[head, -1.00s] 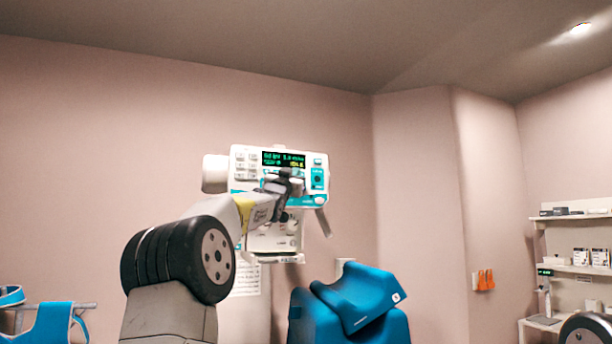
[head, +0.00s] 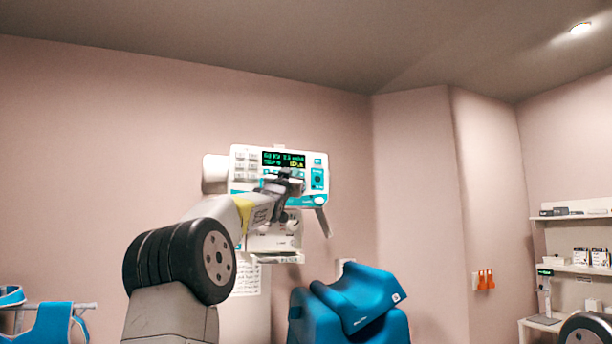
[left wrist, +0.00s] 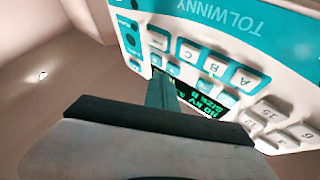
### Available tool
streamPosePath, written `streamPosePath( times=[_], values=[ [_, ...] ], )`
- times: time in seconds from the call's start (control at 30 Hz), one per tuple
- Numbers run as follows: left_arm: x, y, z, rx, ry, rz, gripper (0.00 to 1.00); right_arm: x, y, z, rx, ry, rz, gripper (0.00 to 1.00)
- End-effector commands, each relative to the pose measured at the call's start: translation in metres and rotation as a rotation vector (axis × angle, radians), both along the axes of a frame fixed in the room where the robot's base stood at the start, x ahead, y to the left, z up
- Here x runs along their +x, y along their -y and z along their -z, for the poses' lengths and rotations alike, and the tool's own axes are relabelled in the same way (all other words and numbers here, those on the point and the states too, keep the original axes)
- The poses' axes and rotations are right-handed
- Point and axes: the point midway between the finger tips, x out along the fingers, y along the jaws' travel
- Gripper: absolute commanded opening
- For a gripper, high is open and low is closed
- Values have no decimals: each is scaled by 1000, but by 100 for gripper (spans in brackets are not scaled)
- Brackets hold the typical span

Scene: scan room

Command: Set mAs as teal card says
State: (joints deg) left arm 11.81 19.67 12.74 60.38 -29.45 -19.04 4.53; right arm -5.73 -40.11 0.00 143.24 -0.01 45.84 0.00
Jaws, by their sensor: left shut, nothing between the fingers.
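The white and teal control panel (head: 240,171) hangs on the back wall in the head view. Its dark display (head: 284,159) shows green and yellow characters; the mAs digits are too small to read surely. My left gripper (head: 290,181) is shut and empty in front of the panel's lower middle, hiding some controls there. In the left wrist view the panel (left wrist: 208,25) appears upside down, with lettered buttons and part of the display (left wrist: 205,103). The shut fingers (left wrist: 161,90) are close to the button rows; I cannot tell whether they touch. I cannot make out a teal card.
A printed sheet (head: 247,281) is on the wall below the panel. Air around the panel is free.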

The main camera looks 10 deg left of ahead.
Motion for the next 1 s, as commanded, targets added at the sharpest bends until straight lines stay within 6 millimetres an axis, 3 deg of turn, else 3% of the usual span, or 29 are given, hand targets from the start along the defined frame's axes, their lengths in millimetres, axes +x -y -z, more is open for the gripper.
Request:
streamPosePath(
  times=[1.0],
  values=[
    [8,-6,0,1,1,0,0,0,0,0,0,0,0,0]
  ],
)
